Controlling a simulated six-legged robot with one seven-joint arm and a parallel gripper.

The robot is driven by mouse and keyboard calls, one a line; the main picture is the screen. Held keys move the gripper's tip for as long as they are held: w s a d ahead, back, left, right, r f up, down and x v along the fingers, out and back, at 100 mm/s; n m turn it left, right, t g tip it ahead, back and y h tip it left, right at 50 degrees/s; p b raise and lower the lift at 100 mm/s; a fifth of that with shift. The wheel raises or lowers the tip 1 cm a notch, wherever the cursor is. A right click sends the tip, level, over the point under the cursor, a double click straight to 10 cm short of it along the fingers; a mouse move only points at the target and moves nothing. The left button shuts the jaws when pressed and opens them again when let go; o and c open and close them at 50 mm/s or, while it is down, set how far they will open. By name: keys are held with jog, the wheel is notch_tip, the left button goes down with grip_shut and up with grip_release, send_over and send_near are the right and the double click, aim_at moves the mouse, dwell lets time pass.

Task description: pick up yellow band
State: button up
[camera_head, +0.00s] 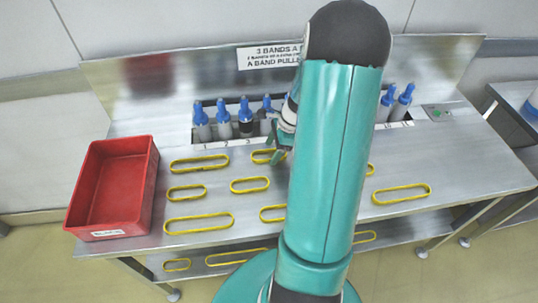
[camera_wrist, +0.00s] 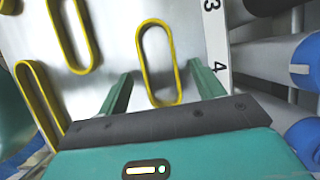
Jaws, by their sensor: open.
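Several yellow bands lie flat on the metal bench. One yellow band (camera_wrist: 143,62) lies between and ahead of my gripper's two fingers in the wrist view, near the printed 4; in the head view this band (camera_head: 258,157) is partly hidden by my gripper. My gripper (camera_wrist: 165,85) is open and empty, its teal fingers on either side of the near end of that band. In the head view my gripper (camera_head: 279,154) is beside my arm. Other bands include a back left one (camera_head: 199,164), a middle one (camera_head: 249,185) and a right one (camera_head: 401,194).
A red bin (camera_head: 83,190) stands at the bench's left end. Blue-capped bottles (camera_head: 224,121) stand in a numbered slot along the back, close to my gripper. My arm hides part of the bench. More bands lie on a lower shelf (camera_head: 205,266).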

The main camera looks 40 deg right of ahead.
jog(key=shift+a+f, duration=0.15)
jog(key=shift+f, duration=0.2)
jog(key=shift+w, duration=0.1)
jog(key=c, duration=1.1)
jog(key=shift+o, duration=0.2)
jog(key=shift+r, duration=0.5)
notch_tip(320, 180, up, 2)
jog(key=shift+r, duration=0.15)
jog(key=s+a+r, duration=0.9)
jog(key=s, duration=0.1)
jog(key=shift+s+r, duration=0.35)
